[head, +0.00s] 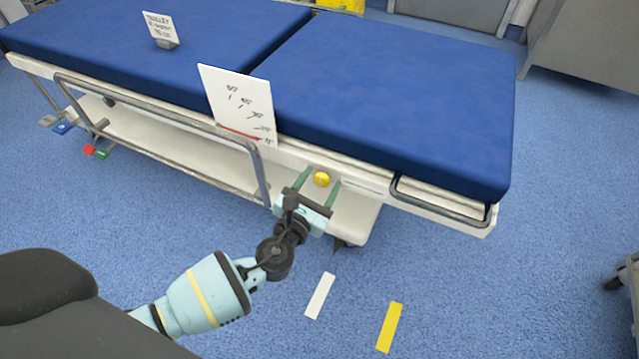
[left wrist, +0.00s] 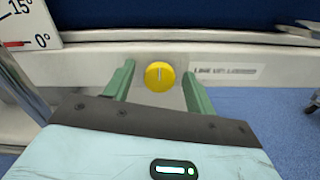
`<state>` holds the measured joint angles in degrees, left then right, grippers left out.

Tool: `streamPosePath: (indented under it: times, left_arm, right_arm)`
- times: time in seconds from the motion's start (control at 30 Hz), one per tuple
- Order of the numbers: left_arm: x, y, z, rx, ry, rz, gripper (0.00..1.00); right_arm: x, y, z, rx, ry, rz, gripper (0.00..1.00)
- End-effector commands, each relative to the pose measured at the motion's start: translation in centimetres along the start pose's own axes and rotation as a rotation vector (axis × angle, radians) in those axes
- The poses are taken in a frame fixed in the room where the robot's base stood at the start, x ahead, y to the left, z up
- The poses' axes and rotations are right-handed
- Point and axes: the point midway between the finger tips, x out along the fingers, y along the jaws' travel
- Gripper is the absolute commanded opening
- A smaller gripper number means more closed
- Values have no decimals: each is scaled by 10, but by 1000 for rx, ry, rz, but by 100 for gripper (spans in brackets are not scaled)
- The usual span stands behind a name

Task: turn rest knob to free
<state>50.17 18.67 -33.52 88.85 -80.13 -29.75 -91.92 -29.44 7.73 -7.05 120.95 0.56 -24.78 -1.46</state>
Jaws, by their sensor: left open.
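The rest knob (head: 321,179) is a round yellow knob on the white side rail of the operating table. In the left wrist view the yellow knob (left wrist: 159,75) shows a short pale upright mark on its face. My left gripper (head: 320,180) is open, with its two green fingers on either side of the knob. In the left wrist view the fingers (left wrist: 158,82) stand left and right of the knob with gaps to both. I cannot tell how deep the fingers reach. My right gripper is not in view.
A label (left wrist: 226,71) sits right of the knob, too blurred to read fully. A white angle-scale board (head: 238,104) stands left of the knob, its red line near 0°. Grey side rails (head: 160,112) and (head: 440,208) flank the blue mattress (head: 390,100).

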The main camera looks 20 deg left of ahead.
Motion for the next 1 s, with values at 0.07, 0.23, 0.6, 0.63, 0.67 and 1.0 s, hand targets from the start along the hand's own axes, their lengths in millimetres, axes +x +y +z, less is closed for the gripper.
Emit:
streamPosePath:
  times: [0.07,0.23,0.6,0.63,0.67,1.0]
  left_arm:
    - [1,0,0,0,0,0,55]
    - [0,0,0,-1,-1,0,53]
    - [0,0,0,-1,-1,0,11]
    - [0,0,0,-1,-1,0,11]
    - [0,0,0,-3,-1,1,11]
    - [0,0,0,-108,0,2,11]
  right_arm:
    - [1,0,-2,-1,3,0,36]
    - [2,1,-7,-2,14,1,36]
    - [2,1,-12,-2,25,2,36]
    - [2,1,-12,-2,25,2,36]
    - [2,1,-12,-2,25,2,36]
    - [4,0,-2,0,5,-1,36]
